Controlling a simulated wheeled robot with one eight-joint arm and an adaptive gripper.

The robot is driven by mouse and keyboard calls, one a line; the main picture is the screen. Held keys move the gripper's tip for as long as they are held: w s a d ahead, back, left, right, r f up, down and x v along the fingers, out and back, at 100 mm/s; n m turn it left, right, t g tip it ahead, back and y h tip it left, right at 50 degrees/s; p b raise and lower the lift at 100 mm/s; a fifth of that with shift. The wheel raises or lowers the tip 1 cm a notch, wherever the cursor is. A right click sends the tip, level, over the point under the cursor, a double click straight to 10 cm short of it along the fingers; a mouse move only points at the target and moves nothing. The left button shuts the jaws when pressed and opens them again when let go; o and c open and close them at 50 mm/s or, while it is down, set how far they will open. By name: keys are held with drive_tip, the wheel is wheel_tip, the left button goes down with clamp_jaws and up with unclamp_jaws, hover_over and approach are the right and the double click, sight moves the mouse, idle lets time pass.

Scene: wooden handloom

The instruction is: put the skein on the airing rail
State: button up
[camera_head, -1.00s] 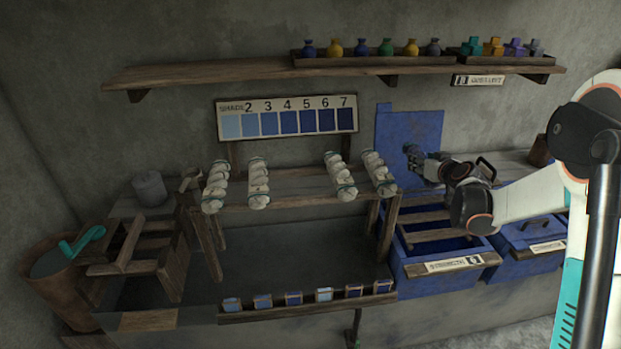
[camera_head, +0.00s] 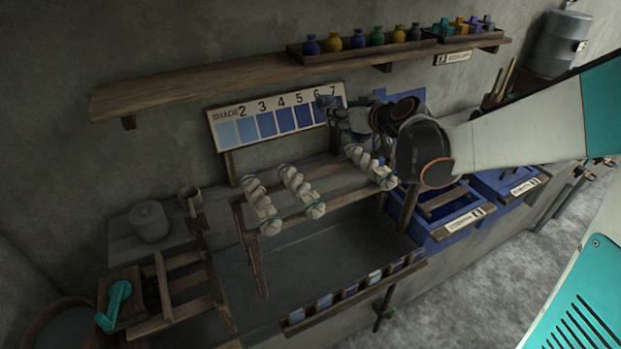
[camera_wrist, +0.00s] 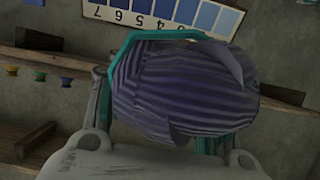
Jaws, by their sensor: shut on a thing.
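The skein (camera_wrist: 185,92) is a dark violet-blue, striped bundle filling the middle of the wrist view. My gripper (camera_wrist: 172,128) is shut on it. A teal band (camera_wrist: 128,45) runs beside the bundle. In the head view my gripper (camera_head: 330,108) is in front of the right end of the shade chart, above the wooden rack. The skein is hard to pick out there. The rack's rail (camera_head: 335,197) carries white twisted skeins: two (camera_head: 260,205) (camera_head: 301,190) at the left and one (camera_head: 371,167) at the right, below my arm. Between them is a bare stretch.
The shade chart (camera_head: 265,124) is on the wall behind the rack. A shelf (camera_head: 190,93) with small bottles is above. Blue vats (camera_head: 442,232) are at the right. A row of small shade cards (camera_head: 353,293) is in front. A grey pot (camera_head: 149,221) stands left.

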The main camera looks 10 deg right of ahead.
wheel_tip(320, 180, down, 20)
drive_tip(key=b, duration=0.6)
drive_tip(key=shift+b, duration=0.35)
drive_tip(key=shift+s+a, duration=0.1)
drive_tip(key=shift+f, duration=0.1)
drive_tip(key=o, duration=1.2)
drive_tip(key=shift+c, duration=0.2)
drive_tip(key=shift+r, duration=0.2)
drive_tip(key=p+v, duration=0.2)
drive_tip(key=v, duration=1)
drive_tip(key=shift+p, duration=0.35)
